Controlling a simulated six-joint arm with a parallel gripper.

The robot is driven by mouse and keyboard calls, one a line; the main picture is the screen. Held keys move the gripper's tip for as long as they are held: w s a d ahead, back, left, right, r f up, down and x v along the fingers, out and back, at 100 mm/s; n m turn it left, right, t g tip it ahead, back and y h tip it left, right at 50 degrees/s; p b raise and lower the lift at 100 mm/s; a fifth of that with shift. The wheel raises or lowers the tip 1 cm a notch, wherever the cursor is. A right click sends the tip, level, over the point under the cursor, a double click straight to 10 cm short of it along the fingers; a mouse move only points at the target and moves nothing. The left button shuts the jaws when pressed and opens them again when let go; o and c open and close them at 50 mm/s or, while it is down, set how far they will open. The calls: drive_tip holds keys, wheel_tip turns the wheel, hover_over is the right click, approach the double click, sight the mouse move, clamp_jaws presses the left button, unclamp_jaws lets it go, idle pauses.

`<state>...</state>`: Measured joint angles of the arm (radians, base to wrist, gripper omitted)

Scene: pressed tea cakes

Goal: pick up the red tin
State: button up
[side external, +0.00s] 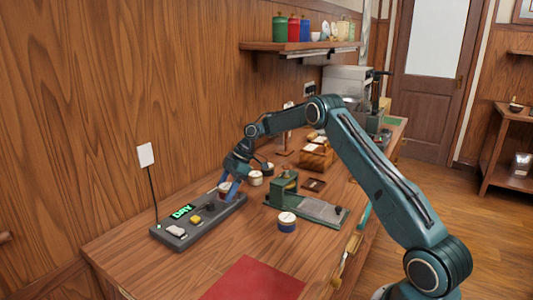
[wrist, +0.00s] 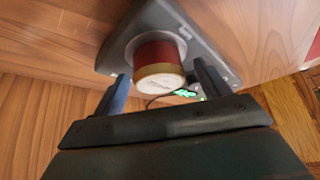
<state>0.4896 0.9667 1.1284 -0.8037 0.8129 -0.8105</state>
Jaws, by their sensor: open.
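The red tin (wrist: 158,52) has a gold rim and a pale lid. In the wrist view it stands on a round pale plate of the dark grey device (wrist: 200,40). My gripper (wrist: 160,73) is open, with one finger on each side of the tin; gaps show, and I cannot tell whether either finger touches it. In the side external view my gripper (side external: 229,194) is down at the back end of the grey device (side external: 180,238), and the tin (side external: 224,187) is partly hidden by the fingers.
Pale-lidded tins (side external: 255,179) stand close behind my gripper. A red mat (side external: 255,280) lies at the front. A wall shelf (side external: 300,46) holds canisters, one red (side external: 293,29). Bare wood lies left of the mat.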

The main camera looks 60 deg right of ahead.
sight(227, 186)
drive_tip(key=shift+c, duration=0.3)
drive_tip(key=c, duration=1.1)
drive_tip(key=shift+r, duration=0.15)
drive_tip(key=shift+r, duration=4.9)
